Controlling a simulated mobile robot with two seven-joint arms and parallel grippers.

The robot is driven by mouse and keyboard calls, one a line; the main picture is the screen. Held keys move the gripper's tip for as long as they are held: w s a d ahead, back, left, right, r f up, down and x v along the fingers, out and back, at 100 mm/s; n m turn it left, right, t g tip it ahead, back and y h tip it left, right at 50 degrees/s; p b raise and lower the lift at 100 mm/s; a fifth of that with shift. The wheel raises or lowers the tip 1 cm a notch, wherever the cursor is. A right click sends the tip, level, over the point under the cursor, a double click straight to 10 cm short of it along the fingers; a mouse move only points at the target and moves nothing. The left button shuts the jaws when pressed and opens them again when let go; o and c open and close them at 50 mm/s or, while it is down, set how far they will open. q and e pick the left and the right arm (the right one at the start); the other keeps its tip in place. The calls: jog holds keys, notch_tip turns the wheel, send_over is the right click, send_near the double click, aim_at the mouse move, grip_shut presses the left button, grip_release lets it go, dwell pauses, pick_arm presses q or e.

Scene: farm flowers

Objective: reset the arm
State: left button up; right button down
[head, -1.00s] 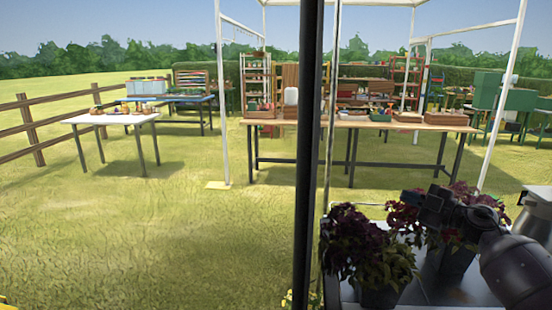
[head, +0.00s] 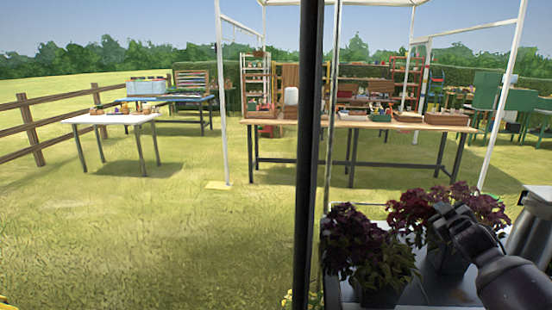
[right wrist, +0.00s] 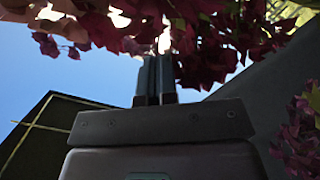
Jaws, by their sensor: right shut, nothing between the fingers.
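My right arm reaches in from the lower right of the head view. Its gripper (head: 440,216) is beside the dark red plants on the dark table. In the right wrist view the two fingers (right wrist: 156,76) are together, with nothing between them. Dark red leaves (right wrist: 200,30) hang close around and beyond the fingertips; I cannot tell whether they touch. My left gripper is not in view.
A potted purple plant (head: 368,250) stands at the near table's left side, and another red-leaved plant (head: 420,208) is behind it. A metal can (head: 530,230) is at the right. A long wooden table (head: 380,124) stands farther off on open grass.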

jog(key=s+a+f+g+y, duration=0.1)
jog(key=s+a+f, duration=0.2)
jog(key=s+f, duration=0.35)
jog(key=s+a+f+m+g, duration=0.1)
jog(key=s+a+f, duration=0.2)
jog(key=s+f, duration=0.4)
jog(key=s+a+f+g+y, duration=0.1)
jog(key=s+a+f, duration=0.35)
jog(key=f, duration=0.45)
jog(key=s+a+f+m+g, duration=0.1)
jog(key=s+a+f, duration=0.1)
jog(key=s, duration=0.6)
jog(key=s+a+f+m, duration=0.2)
jog(key=s+a, duration=0.1)
jog(key=s, duration=0.5)
jog(key=s+a+f+m+g, duration=0.1)
jog(key=s+a+f, duration=0.1)
jog(key=s, duration=0.7)
jog(key=shift+a+f+g, duration=0.3)
jog(key=shift+f, duration=0.25)
